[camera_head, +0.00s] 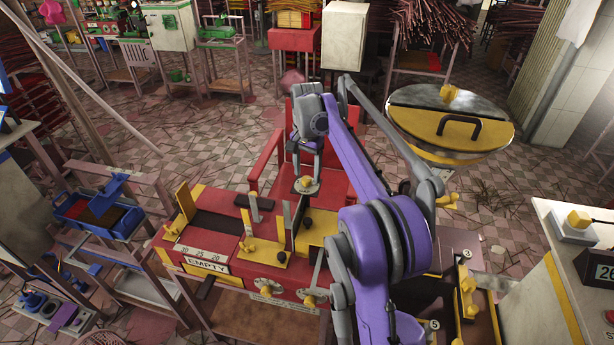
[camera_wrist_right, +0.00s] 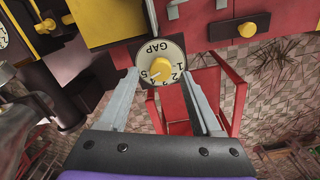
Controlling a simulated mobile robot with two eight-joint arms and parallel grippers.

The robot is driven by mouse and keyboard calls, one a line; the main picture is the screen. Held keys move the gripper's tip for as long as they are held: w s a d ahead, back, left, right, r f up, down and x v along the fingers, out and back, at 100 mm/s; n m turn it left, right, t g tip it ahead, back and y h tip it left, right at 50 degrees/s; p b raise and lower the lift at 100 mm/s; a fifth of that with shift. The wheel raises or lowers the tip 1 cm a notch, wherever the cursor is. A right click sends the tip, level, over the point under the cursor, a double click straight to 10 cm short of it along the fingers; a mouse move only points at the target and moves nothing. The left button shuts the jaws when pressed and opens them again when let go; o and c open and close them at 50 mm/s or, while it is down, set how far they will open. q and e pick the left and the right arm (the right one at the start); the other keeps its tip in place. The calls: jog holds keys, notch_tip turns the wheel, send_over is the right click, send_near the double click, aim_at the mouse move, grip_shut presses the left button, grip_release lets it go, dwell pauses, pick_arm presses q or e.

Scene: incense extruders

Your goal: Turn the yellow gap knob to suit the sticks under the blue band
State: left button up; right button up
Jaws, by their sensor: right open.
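The yellow gap knob (camera_wrist_right: 160,64) sits at the centre of a round pale dial marked GAP (camera_wrist_right: 152,49) with numbers around its lower part. The dial also shows small in the head view (camera_head: 306,185), on the red and yellow machine (camera_head: 230,270). My right gripper (camera_wrist_right: 159,76) is open, one finger on each side of the knob. I cannot tell whether either finger touches it. In the head view my right gripper (camera_head: 305,172) hangs over the dial from the purple arm. The exact knob setting is too small to read surely. I cannot make out a blue band. My left gripper is out of view.
A red chair (camera_head: 268,160) stands just behind the dial. A yellow-lidded round drum (camera_head: 420,130) is at the right. A sign reading EMPTY (camera_head: 205,264) is on the machine's front. A white cabinet (camera_head: 575,265) is at the right edge.

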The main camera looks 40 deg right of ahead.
jog(key=shift+f, duration=0.8)
grip_shut()
